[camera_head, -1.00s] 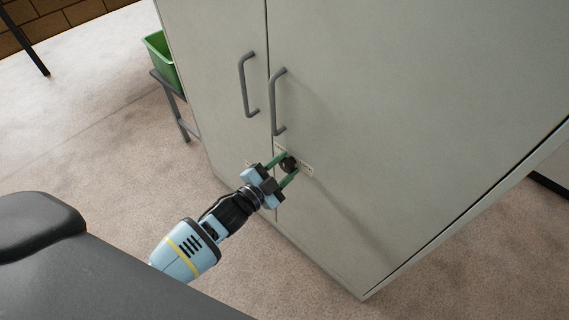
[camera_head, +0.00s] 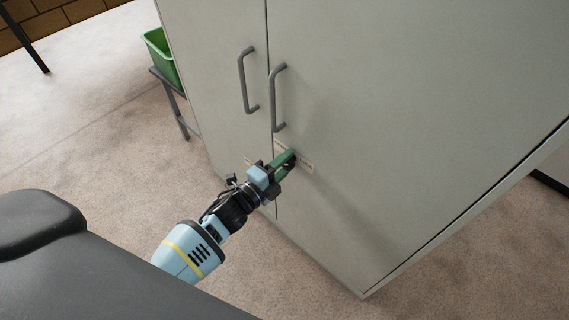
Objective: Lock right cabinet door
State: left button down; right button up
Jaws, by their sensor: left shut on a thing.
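The grey right cabinet door (camera_head: 400,110) stands flush beside the left cabinet door (camera_head: 212,70), with a narrow seam between them. Each door has a grey bar handle; the right door's handle (camera_head: 277,98) is just above my left gripper. My left gripper (camera_head: 287,159) has green fingers shut on the dark lock knob (camera_head: 292,162) low on the right door. The fingers hide most of the knob, so its exact angle is unclear. My right gripper is not in view.
A green bin (camera_head: 160,55) sits on a dark grey stand (camera_head: 178,110) left of the cabinet. Dark legs show at the far upper left and the right edge. The carpeted floor (camera_head: 100,150) left of the cabinet is clear.

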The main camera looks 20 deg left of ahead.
pick_arm(q)
jog(key=shift+m, duration=0.4)
jog(key=c, duration=0.9)
grip_release()
jog(key=shift+o, duration=0.2)
jog(key=v, duration=0.7)
jog(key=shift+s+a+p, duration=0.15)
jog(key=shift+s+p, duration=0.2)
jog(key=shift+p, duration=0.05)
